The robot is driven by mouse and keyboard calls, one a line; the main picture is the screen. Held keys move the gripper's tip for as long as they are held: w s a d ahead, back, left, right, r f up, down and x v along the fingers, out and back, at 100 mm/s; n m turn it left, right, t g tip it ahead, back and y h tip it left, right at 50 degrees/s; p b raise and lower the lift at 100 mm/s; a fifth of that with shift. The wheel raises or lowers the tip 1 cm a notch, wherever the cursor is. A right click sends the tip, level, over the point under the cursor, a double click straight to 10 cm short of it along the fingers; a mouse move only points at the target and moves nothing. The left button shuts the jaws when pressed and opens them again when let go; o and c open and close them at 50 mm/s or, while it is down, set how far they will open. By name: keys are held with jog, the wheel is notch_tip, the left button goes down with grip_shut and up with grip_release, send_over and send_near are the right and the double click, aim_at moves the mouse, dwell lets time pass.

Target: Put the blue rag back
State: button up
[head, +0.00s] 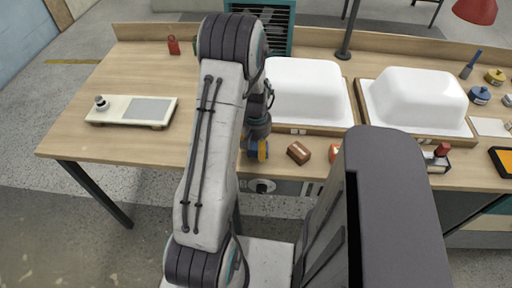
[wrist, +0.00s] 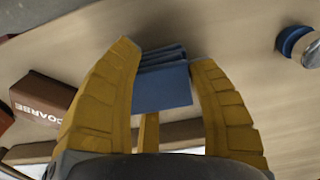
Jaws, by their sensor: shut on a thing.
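The blue rag (wrist: 162,88) is a folded stack of cloth between the yellow fingers of my gripper (wrist: 163,56) in the wrist view. The fingers are shut on it from both sides. In the head view my gripper (head: 257,150) is low over the front part of the wooden bench, left of a brown block. Only a small bit of blue shows there, and my arm hides much of that area. I cannot tell whether the rag touches the bench.
A brown block marked COARSE (wrist: 42,100) lies close on the left in the wrist view. Two white tub shells (head: 305,88) (head: 415,98) stand on wooden frames. A pale board with a knob (head: 108,110) lies left. The bench's left-middle surface is clear.

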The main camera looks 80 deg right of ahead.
aim_at(256, 145)
jog(key=shift+f, duration=0.25)
jog(key=o, duration=1.2)
jog(key=shift+c, duration=0.2)
notch_tip(256, 145, up, 12)
jog(key=w+a+r+n+t+h, duration=0.1)
jog(key=w+a+r+n, duration=0.35)
jog(key=w+a, duration=0.5)
jog(key=w+a+r+n, duration=0.3)
jog(key=w+a+r, duration=0.25)
jog(key=w, duration=0.65)
jog(key=s+a+r+n+t+y, duration=0.1)
jog(key=a+n, duration=0.8)
jog(key=a, duration=1.6)
jog(key=shift+r+n+t, duration=0.25)
jog(key=shift+n+t, duration=0.1)
jog(key=shift+t, duration=0.45)
